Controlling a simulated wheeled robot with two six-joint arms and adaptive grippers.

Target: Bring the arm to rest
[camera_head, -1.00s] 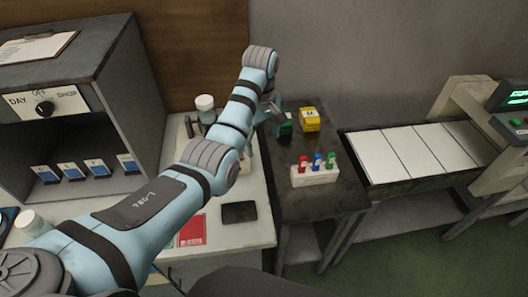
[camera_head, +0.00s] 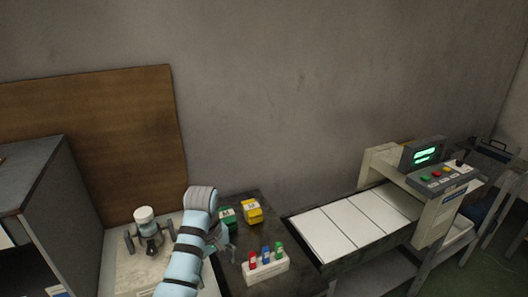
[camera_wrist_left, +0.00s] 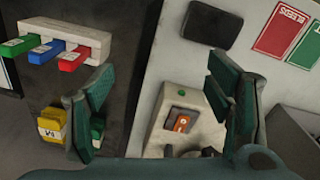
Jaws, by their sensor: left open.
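My left arm (camera_head: 185,262) rises from the bottom of the head view, light blue with dark bands. My left gripper (camera_head: 222,242) is partly hidden beside the arm, over the edge of the dark table. In the left wrist view its two green-padded fingers (camera_wrist_left: 163,100) stand wide apart. Nothing is between them in their grip; a white device with an orange label (camera_wrist_left: 182,122) shows beyond the gap. My right gripper is in neither view.
A white rack (camera_head: 266,268) with red, blue and green pieces stands on the dark table, with a yellow box (camera_head: 252,211) and a green box (camera_head: 228,217) behind. A white-panelled conveyor (camera_head: 340,226) is at right. A grey cabinet (camera_head: 30,180) is at left.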

